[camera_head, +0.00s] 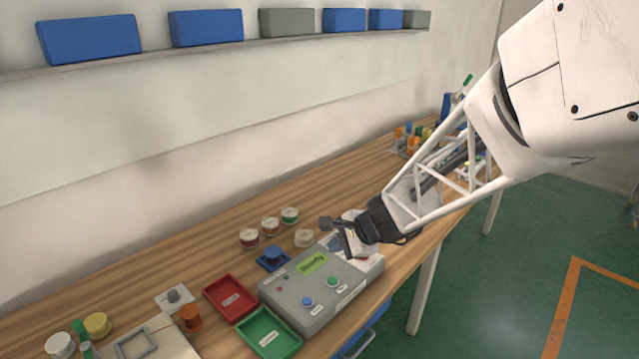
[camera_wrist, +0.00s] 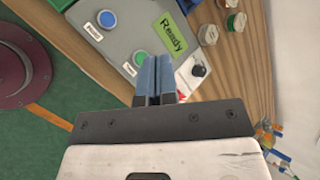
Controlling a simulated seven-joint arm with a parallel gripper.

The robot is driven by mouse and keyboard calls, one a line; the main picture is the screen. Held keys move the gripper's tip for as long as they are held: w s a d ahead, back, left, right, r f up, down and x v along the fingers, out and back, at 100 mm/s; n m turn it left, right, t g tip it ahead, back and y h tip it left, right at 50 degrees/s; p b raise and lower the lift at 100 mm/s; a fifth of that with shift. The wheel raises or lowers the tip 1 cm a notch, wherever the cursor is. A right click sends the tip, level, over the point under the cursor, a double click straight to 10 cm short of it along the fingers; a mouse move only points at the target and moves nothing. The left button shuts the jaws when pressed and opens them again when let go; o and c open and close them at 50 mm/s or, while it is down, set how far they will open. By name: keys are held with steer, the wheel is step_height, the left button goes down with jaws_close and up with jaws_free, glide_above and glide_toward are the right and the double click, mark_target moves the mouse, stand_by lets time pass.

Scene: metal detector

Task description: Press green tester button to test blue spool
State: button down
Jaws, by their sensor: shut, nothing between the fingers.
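The grey tester box (camera_head: 290,291) stands on the wooden bench. Its green screen (camera_head: 313,263) reads "Ready" and also shows in the wrist view (camera_wrist: 174,33). The green button (camera_head: 332,281) is on the box top, beside a blue button (camera_head: 307,301). In the wrist view the green button (camera_wrist: 142,58) lies just left of my fingertips, and the blue button (camera_wrist: 107,19) is farther up-left. A blue spool-like piece (camera_head: 273,254) sits on a blue holder behind the box. My gripper (camera_head: 349,250) is shut and empty above the box's right part; contact is not visible.
A red tray (camera_head: 231,297) and a green tray (camera_head: 268,337) lie left of the box. Bins (camera_head: 203,27) line the wall shelf. Small coloured items crowd the bench's far end.

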mark_target(332, 282)
steer(key=w+f+m, duration=0.1)
steer(key=w+f, duration=0.1)
steer(key=w+f+m, duration=0.1)
steer(key=w, duration=0.1)
steer(key=shift+a+m+t, duration=0.3)
steer(key=shift+a, duration=0.05)
steer(key=shift+f, duration=0.25)
steer(key=shift+f, duration=4.2)
steer(key=shift+f, duration=0.8)
steer(key=shift+r, duration=0.8)
steer(key=shift+r, duration=0.1)
steer(key=shift+r, duration=2.4)
